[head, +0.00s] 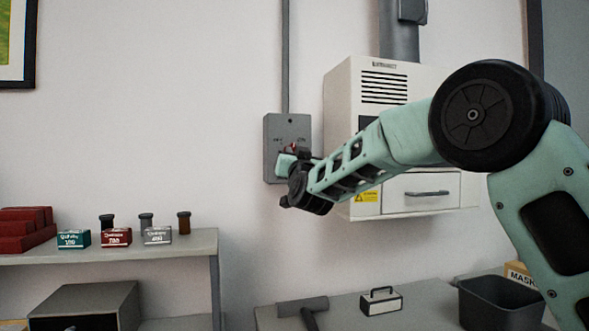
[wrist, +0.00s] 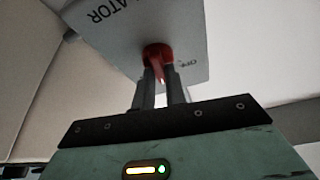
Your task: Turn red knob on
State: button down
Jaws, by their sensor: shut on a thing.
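The red knob (wrist: 157,52) is on the face of a grey switch box (wrist: 110,30), which has the letters "ATOR" and "OFF" showing in the wrist view. In the head view the grey box (head: 272,128) is fixed to the wall, and a bit of the red knob (head: 294,147) shows above my gripper. My gripper (wrist: 160,75) is shut on the red knob, with a finger on each side of it. In the head view my gripper (head: 287,162) covers the lower part of the box. The knob's exact angle is hard to tell.
A white wall unit (head: 345,100) with a drawer (head: 422,190) stands just right of the box, close to my arm. A shelf (head: 190,244) with small boxes is at lower left. A bench (head: 345,318) below holds a hammer (head: 303,306) and a dark bin (head: 500,300).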

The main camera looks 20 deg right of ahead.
jog(key=shift+a+m+g+h+b, duration=0.1)
jog(key=shift+m+g+h+b, duration=0.2)
jog(key=shift+m+h, duration=0.85)
jog(key=shift+m+g+h+b, duration=0.1)
jog(key=shift+m+g+h, duration=0.2)
jog(key=shift+m, duration=1.75)
jog(key=shift+a+m+g+h+b, duration=0.15)
jog(key=shift+m+g+h, duration=0.4)
jog(key=shift+m, duration=1.05)
jog(key=shift+d+h, duration=0.1)
jog(key=shift+h, duration=0.2)
jog(key=c, duration=1.4)
grip_release()
jog(key=shift+c, duration=0.2)
jog(key=b+v, duration=0.3)
jog(key=v, duration=1.4)
jog(key=shift+s, duration=0.2)
